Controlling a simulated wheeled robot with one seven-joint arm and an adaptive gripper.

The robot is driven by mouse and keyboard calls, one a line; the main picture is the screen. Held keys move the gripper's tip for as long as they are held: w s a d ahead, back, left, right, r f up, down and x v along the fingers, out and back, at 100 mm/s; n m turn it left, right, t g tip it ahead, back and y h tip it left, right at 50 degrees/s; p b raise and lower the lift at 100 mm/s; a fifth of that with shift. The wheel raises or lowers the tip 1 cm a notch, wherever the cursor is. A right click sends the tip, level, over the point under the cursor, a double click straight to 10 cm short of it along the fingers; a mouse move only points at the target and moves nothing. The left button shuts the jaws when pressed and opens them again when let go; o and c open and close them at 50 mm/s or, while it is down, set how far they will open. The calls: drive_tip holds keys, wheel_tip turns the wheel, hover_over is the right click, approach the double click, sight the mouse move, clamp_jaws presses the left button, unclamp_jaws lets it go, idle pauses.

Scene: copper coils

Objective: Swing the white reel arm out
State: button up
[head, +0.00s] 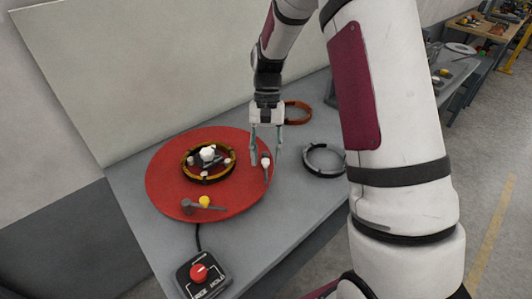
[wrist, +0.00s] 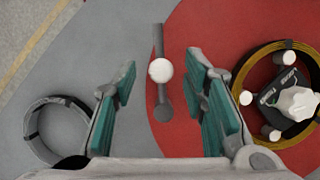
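A red disc (head: 160,185) lies on the grey table. At its right edge is a dark reel arm with a white ball knob (head: 266,162). In the wrist view the white knob (wrist: 160,70) shows between my fingers, on a narrow dark bar (wrist: 158,40) with a dark round end. My gripper (head: 266,150) is open, pointing down over this arm. In the wrist view my gripper (wrist: 165,95) has its teal pads apart on either side of the knob, touching nothing that I can see. I cannot tell the height gap.
A coil (head: 186,170) with a white hub sits on the disc. A second arm with a yellow knob (head: 204,201) is at the front. A control box (head: 200,272) with a red knob stands at the front edge. A black ring (head: 310,171) and a copper ring (head: 305,112) lie right.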

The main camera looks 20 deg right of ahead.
drive_tip(key=v, duration=1.2)
drive_tip(key=shift+s, duration=0.1)
drive_tip(key=s+a+r+n+t+h, duration=0.1)
drive_tip(key=s+a+r+n+t, duration=0.2)
drive_tip(key=s+r, duration=0.8)
drive_tip(key=s+a+n+t+h, duration=0.1)
drive_tip(key=s+t, duration=0.5)
drive_tip(key=s, duration=0.8)
drive_tip(key=shift+s+a+f+n, duration=0.25)
drive_tip(key=shift+s+n, duration=0.15)
drive_tip(key=shift+n, duration=0.2)
